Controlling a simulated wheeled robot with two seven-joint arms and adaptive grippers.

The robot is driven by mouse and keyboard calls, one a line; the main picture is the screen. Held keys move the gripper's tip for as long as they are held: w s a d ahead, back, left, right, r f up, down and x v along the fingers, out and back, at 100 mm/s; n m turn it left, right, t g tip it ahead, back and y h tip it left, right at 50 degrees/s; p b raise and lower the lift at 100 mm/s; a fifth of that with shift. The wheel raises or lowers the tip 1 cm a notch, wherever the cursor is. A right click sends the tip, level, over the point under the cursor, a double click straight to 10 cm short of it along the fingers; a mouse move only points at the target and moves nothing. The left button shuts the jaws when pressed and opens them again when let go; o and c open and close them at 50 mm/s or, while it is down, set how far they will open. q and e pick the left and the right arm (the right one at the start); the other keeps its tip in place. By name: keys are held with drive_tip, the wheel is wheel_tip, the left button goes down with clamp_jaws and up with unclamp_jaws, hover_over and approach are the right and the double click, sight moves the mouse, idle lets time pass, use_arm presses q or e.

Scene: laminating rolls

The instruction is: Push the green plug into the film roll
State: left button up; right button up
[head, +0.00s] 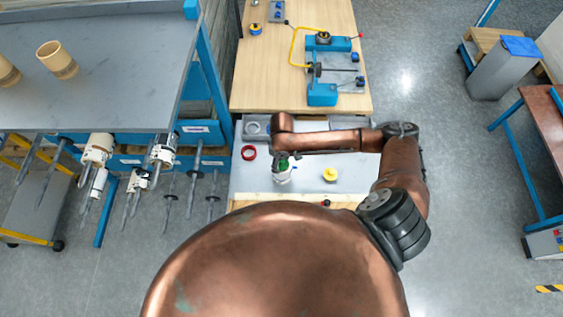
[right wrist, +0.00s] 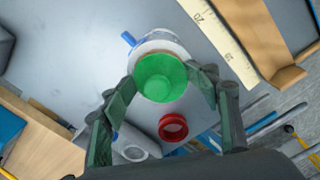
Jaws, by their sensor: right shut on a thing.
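The green plug (right wrist: 160,78) is held between the two fingers of my right gripper (right wrist: 161,84), which is shut on it. In the head view the plug (head: 283,164) shows as a small green spot under the gripper (head: 284,158). The whitish film roll (head: 282,178) stands on the grey worktop, right below the plug. In the right wrist view the roll's pale rim (right wrist: 160,43) shows behind the plug. The plug covers the roll's opening, so I cannot tell whether it touches the roll or sits inside it. My left gripper is not in view.
A red ring (head: 249,152) lies left of the roll and a yellow part (head: 330,174) right of it on the grey worktop (head: 307,183). A ruler (right wrist: 221,40) lies near the worktop's edge. A blue fixture (head: 332,68) stands on the wooden table behind.

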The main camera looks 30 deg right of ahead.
drive_tip(key=o, duration=1)
drive_tip(key=shift+s+a+f, duration=0.15)
drive_tip(key=shift+s+f, duration=0.35)
drive_tip(key=shift+f, duration=0.2)
drive_tip(key=shift+o, duration=0.8)
drive_tip(key=shift+w+f, duration=0.1)
drive_tip(key=shift+w, duration=0.05)
drive_tip(key=shift+o, duration=1)
drive_tip(key=shift+w, duration=0.15)
drive_tip(key=shift+o, duration=0.9)
drive_tip(key=shift+d+r, duration=0.2)
drive_tip(key=shift+r, duration=0.05)
drive_tip(key=shift+w, duration=0.1)
drive_tip(key=shift+w+r, duration=0.1)
drive_tip(key=shift+r, duration=0.2)
wheel_tip(320, 180, up, 11)
drive_tip(key=shift+r, duration=0.2)
